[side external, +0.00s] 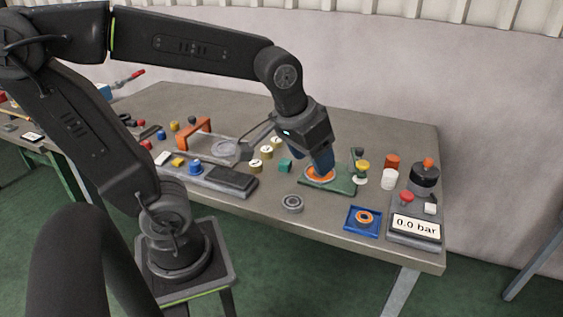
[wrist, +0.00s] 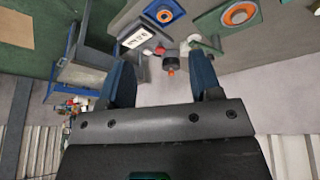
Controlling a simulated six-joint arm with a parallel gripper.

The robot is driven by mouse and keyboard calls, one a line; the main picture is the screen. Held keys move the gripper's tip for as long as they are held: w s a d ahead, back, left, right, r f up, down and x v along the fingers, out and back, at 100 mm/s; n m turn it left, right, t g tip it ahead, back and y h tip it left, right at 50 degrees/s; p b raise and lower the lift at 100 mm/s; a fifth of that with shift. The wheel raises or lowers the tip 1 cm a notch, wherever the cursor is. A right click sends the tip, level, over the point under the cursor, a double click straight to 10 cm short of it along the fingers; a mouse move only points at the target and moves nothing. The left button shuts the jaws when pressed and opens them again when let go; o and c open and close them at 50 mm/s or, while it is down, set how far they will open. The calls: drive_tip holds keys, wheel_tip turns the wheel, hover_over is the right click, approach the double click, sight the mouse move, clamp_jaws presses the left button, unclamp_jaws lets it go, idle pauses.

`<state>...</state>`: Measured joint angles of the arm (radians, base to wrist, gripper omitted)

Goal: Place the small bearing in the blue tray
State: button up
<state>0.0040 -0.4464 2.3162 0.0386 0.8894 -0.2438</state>
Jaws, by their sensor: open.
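The blue tray (side external: 349,229) lies near the front right of the table, with an orange ring-shaped part (side external: 364,217) inside it. The tray also shows at the top of the wrist view (wrist: 178,14). A grey bearing (side external: 292,203) lies flat on the table to the left of the tray. Which ring is the small bearing I cannot tell for certain. My gripper (side external: 322,170) has blue fingers and points down over a green plate (side external: 343,186) bearing a larger orange ring (side external: 320,178). In the wrist view its fingers (wrist: 163,60) are apart with nothing between them.
A gauge box reading 0.0 bar (side external: 415,225) stands right of the tray. A black-and-orange knob (side external: 425,175) and red and white cylinders are behind it. A dark grey block (side external: 231,181) and several small coloured parts lie left. Bare table surrounds the grey bearing.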

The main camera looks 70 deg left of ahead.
drive_tip(key=s+m+t, duration=0.1)
drive_tip(key=s+m, duration=0.1)
drive_tip(key=s, duration=0.4)
drive_tip(key=shift+d+m, duration=0.25)
drive_tip(key=shift+m, duration=0.05)
drive_tip(key=shift+s, duration=0.1)
idle(0.7)
